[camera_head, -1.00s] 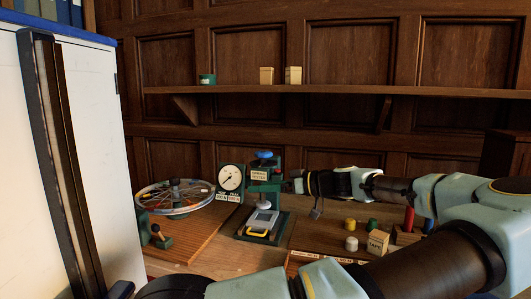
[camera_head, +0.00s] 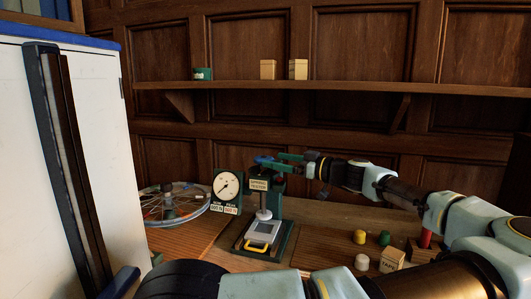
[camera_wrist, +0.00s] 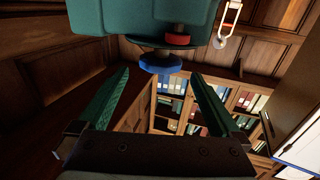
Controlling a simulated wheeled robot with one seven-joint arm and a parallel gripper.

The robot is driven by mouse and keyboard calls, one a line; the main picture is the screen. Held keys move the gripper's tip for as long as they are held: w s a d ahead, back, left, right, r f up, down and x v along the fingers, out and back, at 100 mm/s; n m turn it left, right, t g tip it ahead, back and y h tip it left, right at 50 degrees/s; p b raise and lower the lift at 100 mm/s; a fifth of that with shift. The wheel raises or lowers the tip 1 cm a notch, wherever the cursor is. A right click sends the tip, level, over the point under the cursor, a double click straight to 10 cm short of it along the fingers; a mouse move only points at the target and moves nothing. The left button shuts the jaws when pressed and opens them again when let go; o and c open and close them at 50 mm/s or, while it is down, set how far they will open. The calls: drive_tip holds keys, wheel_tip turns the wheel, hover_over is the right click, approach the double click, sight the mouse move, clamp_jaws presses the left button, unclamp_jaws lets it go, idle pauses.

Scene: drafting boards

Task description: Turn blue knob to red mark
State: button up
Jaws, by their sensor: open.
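The green spring tester (camera_head: 262,184) stands on a wooden board, with a label on its front. Its blue knob (camera_head: 264,159) is at the top, partly hidden by my gripper's green fingers. My gripper (camera_head: 281,161) comes in from the right at knob height. In the wrist view the blue knob (camera_wrist: 160,64) lies just ahead of the gap between the open fingers (camera_wrist: 160,74). The fingers look clear of it on both sides. A red disc (camera_wrist: 177,39) sits beside the blue knob on the green body. I cannot make out a red mark by the knob.
A white dial gauge (camera_head: 228,186) stands left of the tester, with a spoked wheel (camera_head: 175,205) farther left. A white cabinet (camera_head: 100,140) bounds the left.

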sight(268, 158)
drive_tip(key=p+x, duration=0.1)
drive_tip(key=x, duration=0.3)
drive_tip(key=shift+r, duration=0.15)
drive_tip(key=shift+w+a+p, duration=0.2)
drive_tip(key=shift+a+p, duration=0.15)
drive_tip(key=c, duration=1.2)
drive_tip(key=shift+f, duration=0.25)
drive_tip(key=shift+c, duration=0.2)
drive_tip(key=shift+t+b, duration=0.3)
drive_tip(key=shift+b, duration=0.1)
